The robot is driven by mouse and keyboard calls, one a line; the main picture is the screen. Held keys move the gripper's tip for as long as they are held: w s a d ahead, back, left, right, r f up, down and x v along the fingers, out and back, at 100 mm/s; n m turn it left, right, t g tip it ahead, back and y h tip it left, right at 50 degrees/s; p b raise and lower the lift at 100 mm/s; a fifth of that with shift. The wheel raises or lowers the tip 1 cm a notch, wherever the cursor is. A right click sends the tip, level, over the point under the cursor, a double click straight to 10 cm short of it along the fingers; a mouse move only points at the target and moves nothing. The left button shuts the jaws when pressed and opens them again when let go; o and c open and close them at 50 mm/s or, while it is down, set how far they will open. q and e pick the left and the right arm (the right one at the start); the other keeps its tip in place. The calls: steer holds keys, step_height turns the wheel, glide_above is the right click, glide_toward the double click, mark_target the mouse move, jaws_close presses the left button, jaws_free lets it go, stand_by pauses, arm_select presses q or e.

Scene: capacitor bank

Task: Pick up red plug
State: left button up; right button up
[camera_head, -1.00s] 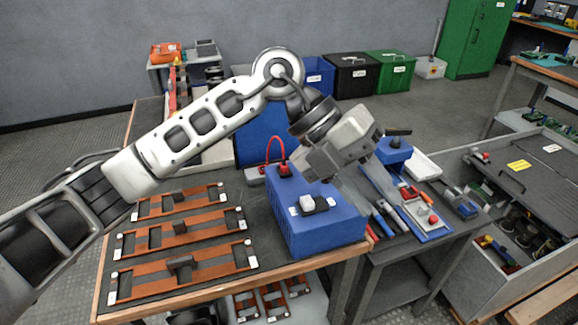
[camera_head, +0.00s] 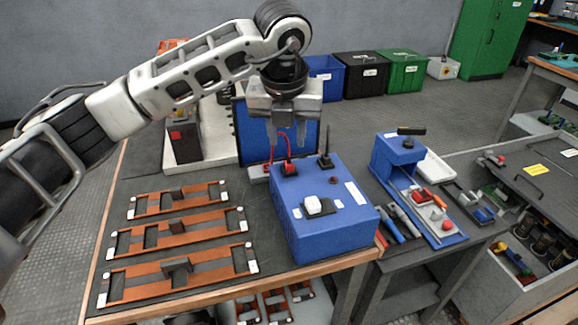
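The red plug (camera_head: 289,169) sits on top of the blue box (camera_head: 330,233), near its back left corner. A thin red cable (camera_head: 274,145) arches up from it and down behind the box on the left. My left gripper (camera_head: 287,140) points downward above and slightly behind the red plug in the picture. Its two fingers are apart with nothing seen between them, and it appears clear of the plug. My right gripper is not in view.
A black plug (camera_head: 326,161) with an upright lead stands right of the red one. Orange racks (camera_head: 178,266) lie left on the bench. A blue tool stand (camera_head: 398,158) is at right.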

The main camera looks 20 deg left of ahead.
mark_target(289, 157)
arm_select(q)
steer(key=shift+w+x, duration=0.15)
steer(key=shift+x, duration=1.3)
steer(key=shift+w+x, duration=0.1)
steer(key=shift+x, duration=1.35)
steer(key=shift+r, duration=0.1)
jaws_close()
